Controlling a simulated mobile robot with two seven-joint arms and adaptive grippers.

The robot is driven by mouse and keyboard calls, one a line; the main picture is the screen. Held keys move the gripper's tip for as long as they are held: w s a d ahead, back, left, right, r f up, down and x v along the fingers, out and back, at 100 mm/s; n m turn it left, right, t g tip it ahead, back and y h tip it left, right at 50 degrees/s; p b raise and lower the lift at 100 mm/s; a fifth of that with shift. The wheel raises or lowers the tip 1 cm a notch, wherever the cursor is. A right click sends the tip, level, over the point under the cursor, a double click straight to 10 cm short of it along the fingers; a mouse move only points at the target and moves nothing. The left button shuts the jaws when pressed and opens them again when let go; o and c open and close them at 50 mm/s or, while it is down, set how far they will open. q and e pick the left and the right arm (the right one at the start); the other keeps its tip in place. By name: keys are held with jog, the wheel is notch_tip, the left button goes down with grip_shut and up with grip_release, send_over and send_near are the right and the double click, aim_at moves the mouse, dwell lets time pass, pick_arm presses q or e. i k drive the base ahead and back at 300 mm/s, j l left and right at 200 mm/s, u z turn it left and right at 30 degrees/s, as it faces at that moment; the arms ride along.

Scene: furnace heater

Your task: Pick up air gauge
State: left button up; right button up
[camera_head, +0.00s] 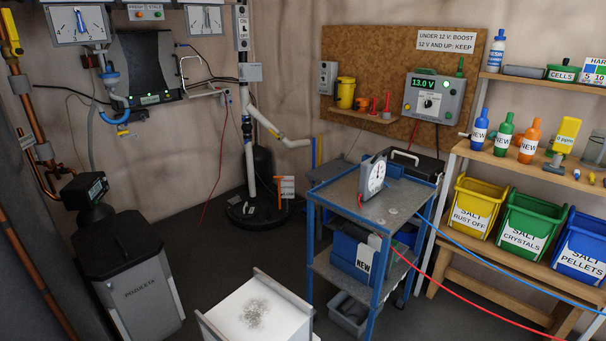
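A grey box-shaped gauge (375,177) with a round white dial and a red needle stands upright on the top shelf of the blue-framed cart (337,189). It is the likeliest air gauge, but I cannot read a label on it. Two other white dials, a left one (75,24) and a right one (204,19), are mounted high on the wall at the upper left. Neither of my grippers shows in the head view, and nothing is touching the gauge on the cart.
A black case (417,164) with a handle sits behind the gauge. A blue box (358,247) is on the cart's lower shelf. A white-topped stand (257,315) is in front left. The shelving (465,152) with bottles and bins fills the right. Red and blue hoses run rightward.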

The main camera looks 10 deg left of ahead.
aim_at(372, 173)
jog(key=l+u, duration=0.1)
jog(key=u, duration=0.35)
jog(key=i+l+u, duration=0.15)
jog(key=u, duration=0.25)
jog(key=l+u, duration=0.1)
jog(key=u, duration=0.35)
jog(key=i+l, duration=0.1)
jog(key=l, duration=0.55)
jog(key=i+l, duration=0.1)
jog(key=l, duration=0.55)
jog(key=i+l, duration=0.1)
jog(key=l, duration=0.55)
jog(key=i+l, duration=0.1)
jog(key=l, duration=0.55)
jog(key=i+l, duration=0.1)
jog(key=l, duration=0.55)
jog(key=i+l+u, duration=0.1)
jog(key=l, duration=0.6)
